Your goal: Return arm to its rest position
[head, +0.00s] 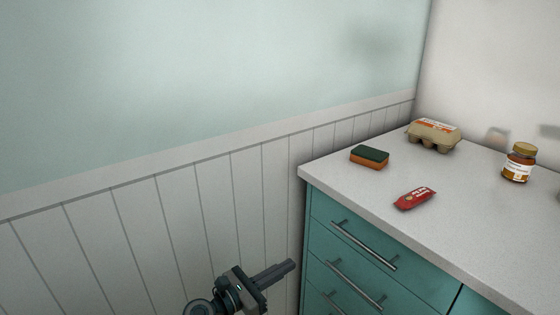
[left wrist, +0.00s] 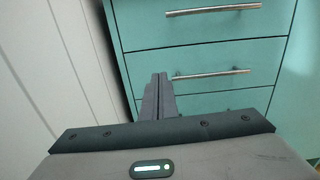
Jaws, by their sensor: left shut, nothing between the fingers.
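My left gripper (head: 290,267) is low in the head view, beside the left end of the teal drawer cabinet (head: 450,288) and below the counter top. Its fingers are together with nothing between them. In the left wrist view the shut fingers (left wrist: 159,78) point toward the drawer fronts. My right gripper is in neither view.
On the grey counter (head: 480,225) are a sponge (head: 369,157), an egg carton (head: 434,135), a red packet (head: 414,198) and a jar (head: 519,162). Drawer handles (head: 364,246) stick out from the cabinet front. A panelled wall (head: 180,220) runs along the left.

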